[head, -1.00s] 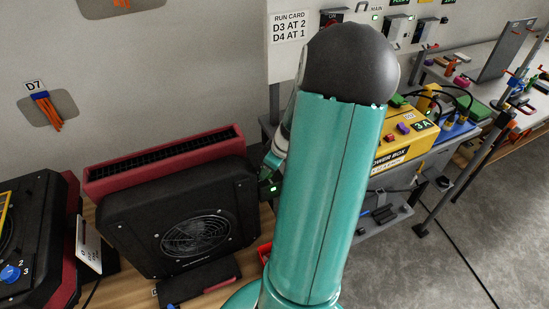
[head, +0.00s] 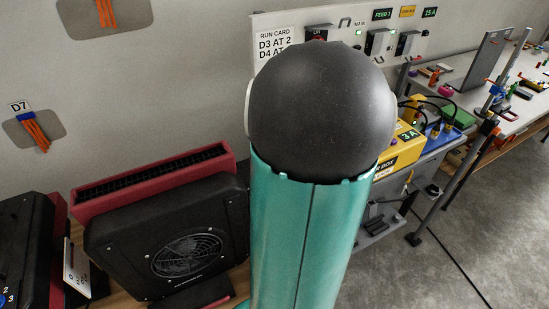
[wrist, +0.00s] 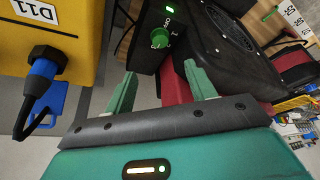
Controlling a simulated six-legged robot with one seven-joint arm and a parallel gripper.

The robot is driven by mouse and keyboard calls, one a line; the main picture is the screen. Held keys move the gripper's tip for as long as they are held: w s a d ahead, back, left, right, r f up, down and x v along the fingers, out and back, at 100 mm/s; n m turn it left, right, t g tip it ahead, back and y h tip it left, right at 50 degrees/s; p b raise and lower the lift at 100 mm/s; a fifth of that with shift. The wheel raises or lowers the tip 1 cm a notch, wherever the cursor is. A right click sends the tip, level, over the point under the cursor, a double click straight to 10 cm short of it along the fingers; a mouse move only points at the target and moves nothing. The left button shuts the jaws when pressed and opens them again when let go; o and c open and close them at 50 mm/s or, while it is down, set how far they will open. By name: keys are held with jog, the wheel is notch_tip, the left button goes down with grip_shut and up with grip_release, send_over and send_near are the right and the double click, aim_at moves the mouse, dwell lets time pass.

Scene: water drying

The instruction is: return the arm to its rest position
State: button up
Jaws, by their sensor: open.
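My gripper (wrist: 162,92) shows in the wrist view with its two green fingers spread apart and nothing between them. Beyond the fingertips is a black and red drying unit with a green knob (wrist: 159,38) and a lit green light. In the head view my teal arm with its dark rounded joint stands upright in the middle and hides what is behind it. My gripper does not show in the head view. The black and red drying unit (head: 130,245) with a round fan grille stands left of my arm in the head view.
A yellow power box (head: 395,155) stands right of my arm; in the wrist view a yellow box labelled D11 (wrist: 50,45) with a blue plug (wrist: 38,82) is close on the left. A wall panel (head: 345,30) is behind. Open floor (head: 480,230) lies at right.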

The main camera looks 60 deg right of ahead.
dwell(0.4)
jog(key=shift+n+h, duration=0.3)
jog(key=shift+h, duration=0.4)
jog(key=w+a+r, duration=0.2)
jog(key=a, duration=0.1)
jog(key=w+a+r, duration=0.2)
jog(key=w+a, duration=0.1)
jog(key=a, duration=0.1)
jog(key=w+a+r, duration=0.2)
jog(key=w+a, duration=0.1)
jog(key=shift+a+r, duration=0.4)
jog(key=w+a+r+t, duration=0.1)
jog(key=w+a+r, duration=0.15)
jog(key=a, duration=0.35)
jog(key=w+a+r, duration=0.1)
jog(key=a+r, duration=0.3)
jog(key=a, duration=0.2)
jog(key=s+a+m, duration=0.1)
jog(key=s+a, duration=0.3)
jog(key=a, duration=0.3)
jog(key=s+a+f+m, duration=0.1)
jog(key=s+a, duration=0.4)
jog(key=a, duration=0.2)
jog(key=shift+s+f+y, duration=0.15)
jog(key=shift+s+y, duration=0.1)
jog(key=shift+y, duration=0.15)
